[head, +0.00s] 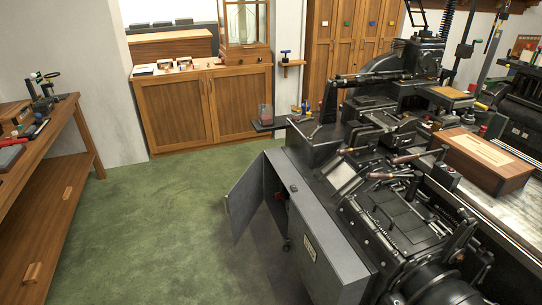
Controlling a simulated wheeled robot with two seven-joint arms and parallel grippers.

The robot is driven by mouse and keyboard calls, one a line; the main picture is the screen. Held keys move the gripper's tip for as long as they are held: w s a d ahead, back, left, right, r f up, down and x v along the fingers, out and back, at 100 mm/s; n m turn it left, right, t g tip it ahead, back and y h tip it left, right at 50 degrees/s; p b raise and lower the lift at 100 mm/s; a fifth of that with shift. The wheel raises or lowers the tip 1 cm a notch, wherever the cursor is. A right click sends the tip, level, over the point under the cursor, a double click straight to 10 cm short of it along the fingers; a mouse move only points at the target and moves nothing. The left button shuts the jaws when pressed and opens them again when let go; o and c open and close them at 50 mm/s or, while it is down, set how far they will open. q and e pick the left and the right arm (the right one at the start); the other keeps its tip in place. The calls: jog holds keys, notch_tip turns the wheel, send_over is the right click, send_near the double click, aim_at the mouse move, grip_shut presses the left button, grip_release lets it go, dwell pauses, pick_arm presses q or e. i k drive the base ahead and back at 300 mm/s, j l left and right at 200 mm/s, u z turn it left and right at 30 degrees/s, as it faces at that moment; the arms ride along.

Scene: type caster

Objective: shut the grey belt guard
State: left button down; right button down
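The grey belt guard (246,198) appears to be the flat grey panel on the near left side of the black type caster (350,140). It stands swung open, out to the left over the green floor. It joins a grey housing (325,250) with a small label plate on its side. A dark gap shows between the panel and the housing, with a small red part (279,196) inside. A dark knob (287,244) sits low by the housing's near edge. Neither of my grippers is in view.
A wooden workbench (50,210) with tools stands at the left. A wooden cabinet (205,105) stands against the back wall. A wooden box (482,158) lies on the machine's right side. The green carpet (150,220) between bench and machine is clear.

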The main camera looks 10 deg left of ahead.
aim_at(246, 195)
jog(key=i+j+z, duration=0.1)
jog(key=j, duration=0.35)
jog(key=i+j+z, duration=0.15)
jog(key=j, duration=0.25)
jog(key=i+j+z, duration=0.1)
jog(key=j, duration=0.4)
jog(key=i+j+z, duration=0.15)
jog(key=j, duration=0.3)
jog(key=i+j+z, duration=0.1)
jog(key=j, duration=0.4)
jog(key=i+j+z, duration=0.1)
jog(key=j, duration=0.4)
jog(key=i+j+z, duration=0.1)
jog(key=j, duration=0.75)
jog(key=i+j+z, duration=0.15)
jog(key=j, duration=0.65)
